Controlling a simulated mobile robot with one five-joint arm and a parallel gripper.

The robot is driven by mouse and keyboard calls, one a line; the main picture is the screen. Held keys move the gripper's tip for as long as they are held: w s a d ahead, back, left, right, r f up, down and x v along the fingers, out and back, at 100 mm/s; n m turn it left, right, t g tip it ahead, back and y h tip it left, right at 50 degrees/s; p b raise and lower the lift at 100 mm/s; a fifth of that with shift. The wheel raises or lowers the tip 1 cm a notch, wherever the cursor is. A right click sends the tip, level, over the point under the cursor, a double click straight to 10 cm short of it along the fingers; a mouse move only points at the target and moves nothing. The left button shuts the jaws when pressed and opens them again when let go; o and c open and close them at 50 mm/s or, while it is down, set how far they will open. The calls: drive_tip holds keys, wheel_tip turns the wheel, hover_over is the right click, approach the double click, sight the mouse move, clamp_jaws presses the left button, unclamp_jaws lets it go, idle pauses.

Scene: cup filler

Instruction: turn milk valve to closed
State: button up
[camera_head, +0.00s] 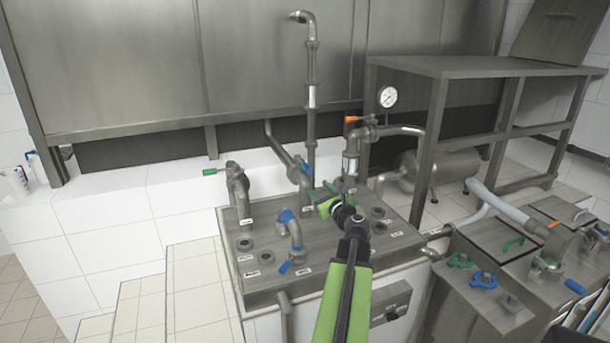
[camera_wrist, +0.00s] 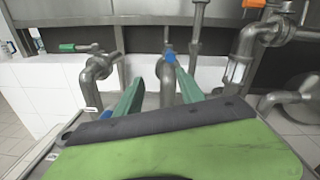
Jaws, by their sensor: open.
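Several valves stand on the steel manifold table (camera_head: 262,287); their labels are too small to read, so I cannot tell which is milk. A green-handled valve (camera_head: 210,171) is on the left pipe; it also shows at left in the wrist view (camera_wrist: 67,47). A blue-handled valve (camera_head: 305,169) is on the slanted middle pipe, and in the wrist view a blue handle (camera_wrist: 169,57) shows between my fingertips, beyond them. An orange-handled valve (camera_head: 352,119) is at right. My gripper (camera_head: 323,196) is open over the table, its fingers apart with nothing visibly held.
A bent pipe with blue fittings (camera_head: 294,240) stands at the table's front. A tall pipe (camera_head: 311,90) rises behind my gripper. A pressure gauge (camera_head: 387,96) and steel rack (camera_head: 440,72) are at right. A bench (camera_head: 470,305) holds loose green and blue fittings.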

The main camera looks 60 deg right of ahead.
sight(309, 171)
drive_tip(key=shift+m+h, duration=0.3)
drive_tip(key=shift+m, duration=0.1)
drive_tip(key=x, duration=0.5)
drive_tip(key=d+x, duration=0.1)
drive_tip(key=x, duration=0.5)
drive_tip(key=s+x, duration=0.1)
drive_tip(key=x, duration=0.4)
drive_tip(key=shift+w+d, duration=0.25)
drive_tip(key=shift+d, duration=0.25)
clamp_jaws()
